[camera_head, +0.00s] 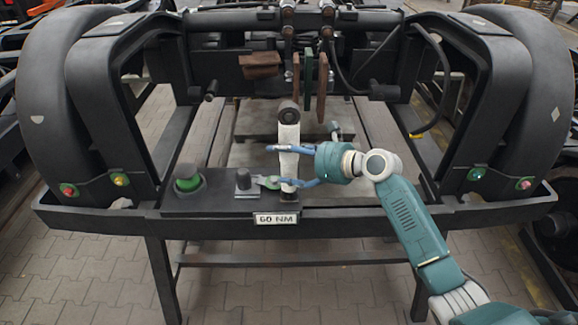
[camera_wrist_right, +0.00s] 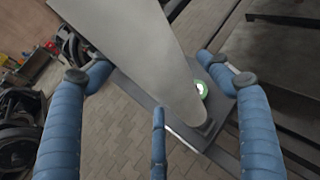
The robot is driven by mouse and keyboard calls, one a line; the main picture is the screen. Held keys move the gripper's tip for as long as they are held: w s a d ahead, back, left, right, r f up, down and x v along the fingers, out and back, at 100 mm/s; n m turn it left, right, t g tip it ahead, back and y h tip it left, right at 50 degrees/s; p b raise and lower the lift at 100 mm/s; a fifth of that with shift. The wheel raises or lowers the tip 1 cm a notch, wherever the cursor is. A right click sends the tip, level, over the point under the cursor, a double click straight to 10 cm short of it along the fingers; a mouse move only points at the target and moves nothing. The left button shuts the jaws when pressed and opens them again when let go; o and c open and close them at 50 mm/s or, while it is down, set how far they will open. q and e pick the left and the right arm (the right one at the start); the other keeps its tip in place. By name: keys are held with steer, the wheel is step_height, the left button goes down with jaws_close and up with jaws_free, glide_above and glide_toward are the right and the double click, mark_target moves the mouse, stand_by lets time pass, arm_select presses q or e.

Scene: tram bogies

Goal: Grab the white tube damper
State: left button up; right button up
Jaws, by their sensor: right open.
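The white tube damper (camera_head: 289,137) stands upright behind the front beam, near the middle of the head view, with a dark round eye at its top. My right gripper (camera_head: 276,167) reaches in from the right with its blue fingers open around the damper at its lower half. In the right wrist view the pale damper (camera_wrist_right: 140,45) runs between the spread blue fingers, and a gap shows beside it. A third finger (camera_wrist_right: 158,145) shows at the bottom of that view. My left gripper is not in view.
The black bogie frame (camera_head: 120,85) surrounds the damper.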

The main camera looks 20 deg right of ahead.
steer(key=shift+w+a+f, duration=0.1)
steer(key=shift+w+a, duration=0.05)
steer(key=shift+w, duration=0.05)
steer(key=shift+s, duration=0.1)
steer(key=c, duration=0.3)
jaws_close()
steer(key=shift+r, duration=0.25)
steer(key=shift+r, duration=0.1)
